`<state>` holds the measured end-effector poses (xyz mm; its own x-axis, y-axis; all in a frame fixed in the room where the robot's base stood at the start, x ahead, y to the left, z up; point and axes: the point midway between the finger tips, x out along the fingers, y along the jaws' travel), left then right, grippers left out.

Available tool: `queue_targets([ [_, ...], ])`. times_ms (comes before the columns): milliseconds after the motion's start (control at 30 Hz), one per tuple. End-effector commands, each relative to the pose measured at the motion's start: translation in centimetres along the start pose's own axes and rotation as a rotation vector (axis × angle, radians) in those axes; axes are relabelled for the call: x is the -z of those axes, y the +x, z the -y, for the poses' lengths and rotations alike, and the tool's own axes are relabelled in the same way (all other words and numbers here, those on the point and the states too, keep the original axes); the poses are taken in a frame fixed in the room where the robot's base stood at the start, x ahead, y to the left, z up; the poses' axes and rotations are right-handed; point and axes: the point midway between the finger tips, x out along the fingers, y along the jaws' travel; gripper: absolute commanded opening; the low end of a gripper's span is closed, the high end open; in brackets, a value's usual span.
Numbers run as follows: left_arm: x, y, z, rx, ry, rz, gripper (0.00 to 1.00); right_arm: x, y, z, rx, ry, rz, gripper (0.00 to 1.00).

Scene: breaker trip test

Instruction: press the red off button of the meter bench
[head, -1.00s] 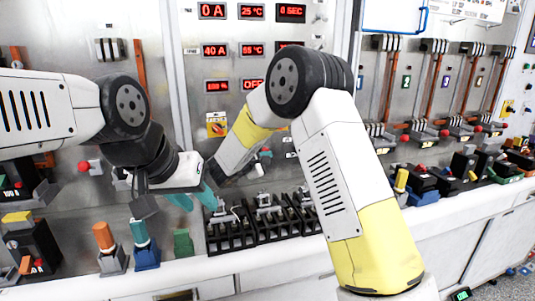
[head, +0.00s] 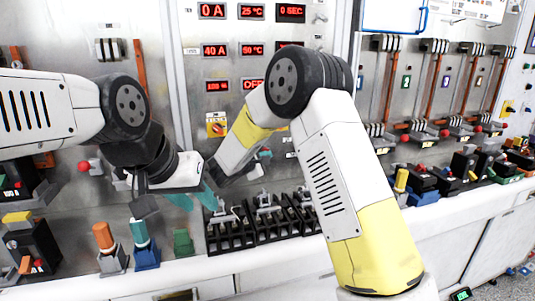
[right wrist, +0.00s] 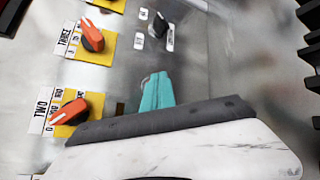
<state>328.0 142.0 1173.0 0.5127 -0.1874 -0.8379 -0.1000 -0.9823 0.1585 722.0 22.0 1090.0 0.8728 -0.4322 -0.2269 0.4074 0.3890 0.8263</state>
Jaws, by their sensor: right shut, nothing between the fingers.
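The meter bench panel (head: 190,70) carries red digital displays (head: 213,50). I cannot make out its red off button in either view. My right arm reaches in front of the panel. My right gripper (right wrist: 157,90) shows in the right wrist view as teal fingers, shut and empty, pointing at the metal panel. A pale round rim by the fingertips is mostly hidden by them. In the head view, a small teal part (head: 265,154) shows behind my right arm. My left gripper (head: 194,199) has teal fingers that look spread apart and empty, above the bench top.
Orange knobs (right wrist: 93,38) on yellow plates and a black knob (right wrist: 159,25) are on the panel near my right gripper. Black terminal blocks (head: 265,222) stand on the bench top below. Coloured plugs (head: 140,235) stand at the left. Levers (head: 435,85) line the right panel.

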Motion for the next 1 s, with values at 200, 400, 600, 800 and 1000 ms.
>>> queue_targets([
  [200, 0.0, 0.0, 0.0, 0.000, 0.000, 0.000, 0.36, -0.6, -0.8, 0.5, -0.001, 0.000, -0.001, 0.00],
  [400, 0.0, 0.0, 0.0, 0.000, 0.000, 0.000, 0.36, -0.6, -0.9, 0.6, 0.000, 0.000, 0.000, 0.00],
  [600, 0.0, 0.0, 0.0, 0.000, 0.000, 0.000, 0.36, -0.8, -1.1, 0.8, 0.000, -0.001, -0.001, 0.00],
  [800, 0.0, 0.0, 0.0, 0.000, 0.000, 0.000, 0.36, -1.8, -2.5, 1.8, 0.000, -0.001, -0.001, 0.00],
  [1000, 0.0, 0.0, 0.0, 0.000, 0.000, 0.000, 0.36, -2.8, -3.8, 2.7, 0.000, -0.001, -0.001, 0.00],
])
